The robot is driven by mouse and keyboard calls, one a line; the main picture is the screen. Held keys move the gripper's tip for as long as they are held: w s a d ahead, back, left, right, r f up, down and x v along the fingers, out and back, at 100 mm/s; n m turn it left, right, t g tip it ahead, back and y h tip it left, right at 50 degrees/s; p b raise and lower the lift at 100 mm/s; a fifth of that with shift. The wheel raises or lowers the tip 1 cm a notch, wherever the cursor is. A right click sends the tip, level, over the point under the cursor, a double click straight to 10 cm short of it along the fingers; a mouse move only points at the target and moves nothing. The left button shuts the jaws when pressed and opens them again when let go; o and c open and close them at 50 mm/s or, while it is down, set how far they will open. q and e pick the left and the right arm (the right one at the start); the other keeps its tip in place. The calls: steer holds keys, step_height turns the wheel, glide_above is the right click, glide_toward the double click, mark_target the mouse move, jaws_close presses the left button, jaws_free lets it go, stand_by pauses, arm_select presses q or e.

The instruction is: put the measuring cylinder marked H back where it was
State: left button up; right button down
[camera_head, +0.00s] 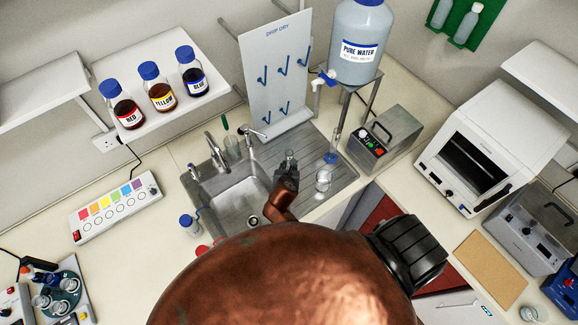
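One of my grippers (287,172), taken as the right, reaches over the right rim of the sink. Its fingers are small and dark, and a small grey, glassy shape shows at their tips; I cannot tell whether they hold it. A slim clear measuring cylinder (333,145) with a blue base stands upright on the drainboard below the water tap, apart from the gripper. No letter H is legible on it. My other gripper is not in view.
The sink (235,200) lies left. My copper arm hides the front.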

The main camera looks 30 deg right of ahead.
steer(key=shift+f, duration=0.3)
steer(key=shift+f, duration=0.1)
steer(key=c, duration=1.7)
jaws_free()
steer(key=b+v, duration=0.1)
steer(key=v, duration=1.1)
steer(key=shift+s+b, duration=0.1)
steer(key=shift+b, duration=0.2)
